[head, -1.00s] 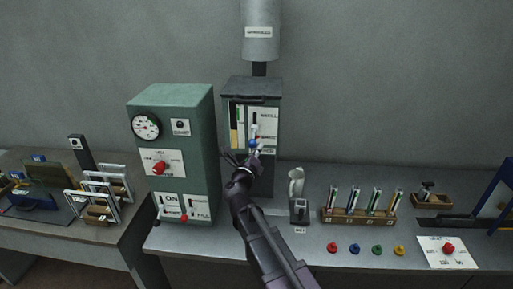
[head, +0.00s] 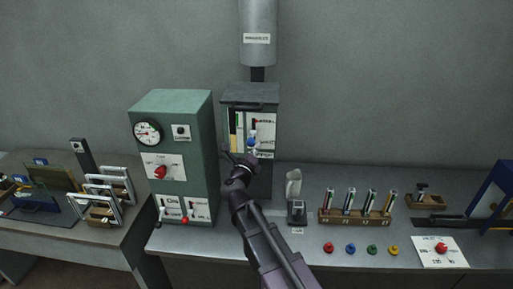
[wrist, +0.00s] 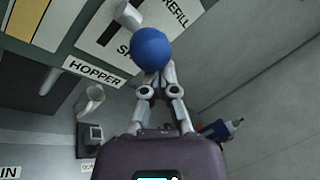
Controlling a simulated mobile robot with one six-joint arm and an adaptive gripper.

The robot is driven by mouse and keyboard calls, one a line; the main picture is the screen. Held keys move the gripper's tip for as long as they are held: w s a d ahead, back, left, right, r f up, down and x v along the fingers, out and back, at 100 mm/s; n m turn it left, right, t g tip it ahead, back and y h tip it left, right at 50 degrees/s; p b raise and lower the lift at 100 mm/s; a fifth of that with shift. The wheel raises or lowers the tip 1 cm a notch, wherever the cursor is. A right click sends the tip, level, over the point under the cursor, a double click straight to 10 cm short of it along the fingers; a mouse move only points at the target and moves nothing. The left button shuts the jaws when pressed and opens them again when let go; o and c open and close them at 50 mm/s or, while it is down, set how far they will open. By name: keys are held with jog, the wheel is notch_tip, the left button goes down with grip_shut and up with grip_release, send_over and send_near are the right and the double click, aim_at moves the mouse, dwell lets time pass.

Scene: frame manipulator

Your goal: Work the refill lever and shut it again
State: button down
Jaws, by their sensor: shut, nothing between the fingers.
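The refill lever has a blue ball knob (head: 252,134) on a pale stem, on the front panel of the dark green hopper (head: 264,180). In the wrist view the blue knob (wrist: 151,48) is large and covers part of the panel's dark slot and lettering. "REFILL" is readable above it, and a word starting "SH" is partly hidden beside it. My gripper (head: 236,157) is below and left of the knob in the head view. In the wrist view my gripper's fingers (wrist: 158,76) are closed together, with tips just under the knob; I cannot tell whether they touch it.
A green cabinet (head: 178,120) with a gauge and red knobs stands close at the left. A scoop-like pale piece on a dark stand (head: 296,211) and a wooden rack of tubes (head: 354,218) are at the right. Coloured buttons line the bench front.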

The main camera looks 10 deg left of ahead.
jog(key=shift+d+r, duration=0.1)
jog(key=shift+r, duration=0.3)
jog(key=shift+f, duration=0.15)
jog(key=d+f+b, duration=0.2)
jog(key=d+f, duration=0.1)
jog(key=d, duration=0.1)
jog(key=s+a+r+p, duration=0.2)
jog(key=s+r, duration=0.1)
jog(key=s, duration=0.6)
jog(key=shift+s+a+r, duration=0.15)
jog(key=shift+s+a, duration=0.05)
jog(key=shift+a, duration=0.15)
